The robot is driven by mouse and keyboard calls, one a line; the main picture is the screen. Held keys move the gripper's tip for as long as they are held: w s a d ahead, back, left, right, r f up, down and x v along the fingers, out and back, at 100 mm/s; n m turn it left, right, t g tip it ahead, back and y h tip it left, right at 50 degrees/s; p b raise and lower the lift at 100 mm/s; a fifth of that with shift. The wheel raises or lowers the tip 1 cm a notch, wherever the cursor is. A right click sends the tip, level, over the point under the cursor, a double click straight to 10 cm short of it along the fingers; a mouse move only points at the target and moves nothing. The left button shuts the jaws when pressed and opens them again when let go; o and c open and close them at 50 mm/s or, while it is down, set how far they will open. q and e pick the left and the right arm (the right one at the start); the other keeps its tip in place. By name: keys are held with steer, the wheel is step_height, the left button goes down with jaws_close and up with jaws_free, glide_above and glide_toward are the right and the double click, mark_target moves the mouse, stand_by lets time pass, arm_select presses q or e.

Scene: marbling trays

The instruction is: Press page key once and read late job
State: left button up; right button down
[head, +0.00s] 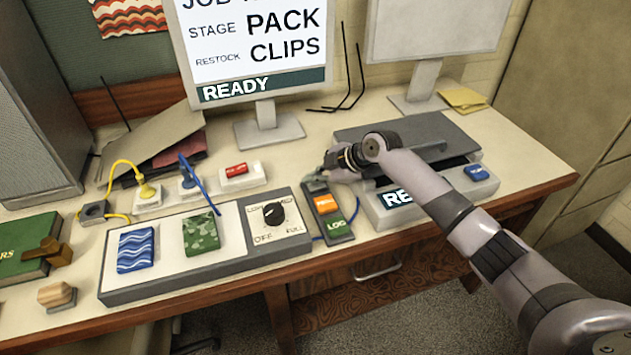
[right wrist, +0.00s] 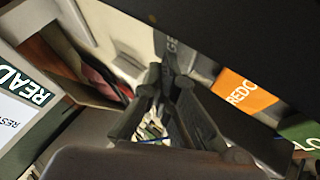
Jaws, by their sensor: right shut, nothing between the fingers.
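A dark keypad (head: 341,238) on the bench holds an orange key (head: 326,203), reading REDO in the right wrist view (right wrist: 247,94), and a green LOG key (head: 336,225). A grey key (head: 317,184) sits at its far end; in the right wrist view part of its lettering, apparently "GE", shows by the fingertips. My right gripper (head: 322,177) is shut and empty, its tips at that grey key; I cannot tell whether they touch it. The screen (head: 257,90) reads STAGE PACK, RESTOCK CLIPS and READY; its top JOB line is cut off. My left gripper is out of view.
A grey panel (head: 125,292) with blue and green patterned plates and a dial (head: 274,214) stands left of the keypad. A printer-like device (head: 437,198) with a blue button stands right, under my right arm. A green book (head: 25,250) lies far left.

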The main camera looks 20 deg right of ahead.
mark_target(315, 185)
steer(key=shift+r, duration=0.1)
steer(key=shift+w+d+r+p, duration=0.1)
steer(key=shift+r+p, duration=1.7)
steer(key=shift+r, duration=0.9)
steer(key=shift+f, duration=0.15)
